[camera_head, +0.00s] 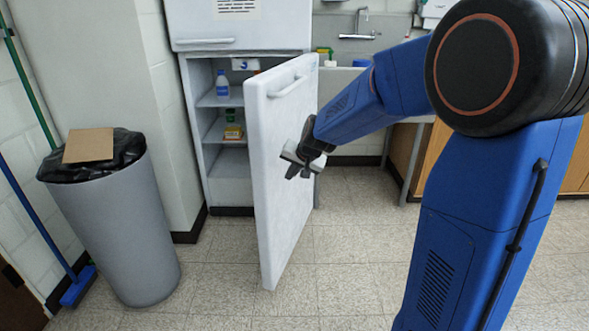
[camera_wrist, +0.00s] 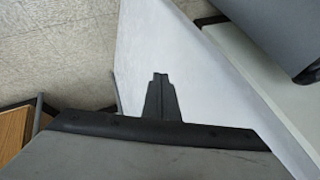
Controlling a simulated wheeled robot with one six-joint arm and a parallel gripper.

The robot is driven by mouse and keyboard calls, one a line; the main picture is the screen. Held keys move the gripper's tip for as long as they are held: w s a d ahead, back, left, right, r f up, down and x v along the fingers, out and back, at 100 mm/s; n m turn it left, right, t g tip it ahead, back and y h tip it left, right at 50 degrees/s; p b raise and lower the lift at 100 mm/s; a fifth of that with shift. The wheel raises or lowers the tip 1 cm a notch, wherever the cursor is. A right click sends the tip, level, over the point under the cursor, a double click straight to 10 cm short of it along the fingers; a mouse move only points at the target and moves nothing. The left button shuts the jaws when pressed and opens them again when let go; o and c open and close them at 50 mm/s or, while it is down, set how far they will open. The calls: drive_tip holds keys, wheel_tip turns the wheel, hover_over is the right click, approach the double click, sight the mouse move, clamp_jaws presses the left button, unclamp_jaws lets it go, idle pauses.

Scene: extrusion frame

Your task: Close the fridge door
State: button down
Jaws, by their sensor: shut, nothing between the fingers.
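The white fridge door (camera_head: 287,190) stands partly open in the head view, swung toward me with its hinge side at the right. Its outer face, with a bar handle (camera_head: 287,87) near the top, is toward my gripper. My gripper (camera_head: 294,165) is shut and empty in front of the middle of that face. In the wrist view the shut fingers (camera_wrist: 160,78) show against the white door face (camera_wrist: 200,70). I cannot tell whether they touch it. The fridge interior (camera_head: 228,160) shows to the left of the door, with a bottle and small items on shelves.
A grey trash bin (camera_head: 115,230) with a black liner and cardboard on top stands left of the fridge. A blue broom (camera_head: 78,287) leans at the far left. A sink (camera_head: 357,37) is behind at right. The tiled floor (camera_head: 340,245) around the door is clear.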

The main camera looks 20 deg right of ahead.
sight(274, 179)
drive_tip(key=w+a, duration=0.3)
drive_tip(key=shift+a+f, duration=0.15)
drive_tip(key=shift+f, duration=0.25)
drive_tip(key=shift+a, duration=0.15)
